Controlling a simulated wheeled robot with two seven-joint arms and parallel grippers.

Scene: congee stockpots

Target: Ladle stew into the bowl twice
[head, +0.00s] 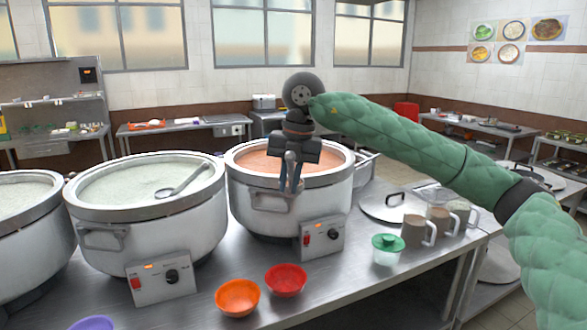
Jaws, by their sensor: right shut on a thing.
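The right stockpot (250,205) holds orange-red stew (255,160). My right gripper (292,186) is over the front rim of this pot, pointing down. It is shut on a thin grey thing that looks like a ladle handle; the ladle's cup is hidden. An orange bowl (238,298) and a red bowl (285,281) stand on the steel counter in front of the pots, and both look empty. Part of a purple bowl (92,323) shows at the bottom edge. My left gripper is not in view.
A middle stockpot (150,230) holds pale congee with another ladle (182,182) lying in it. A third pot (25,240) is cut off at left. Right of the stew pot are a lid (385,208), a green-lidded jar (387,250) and mugs (414,232). Control boxes (320,238) stick out in front.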

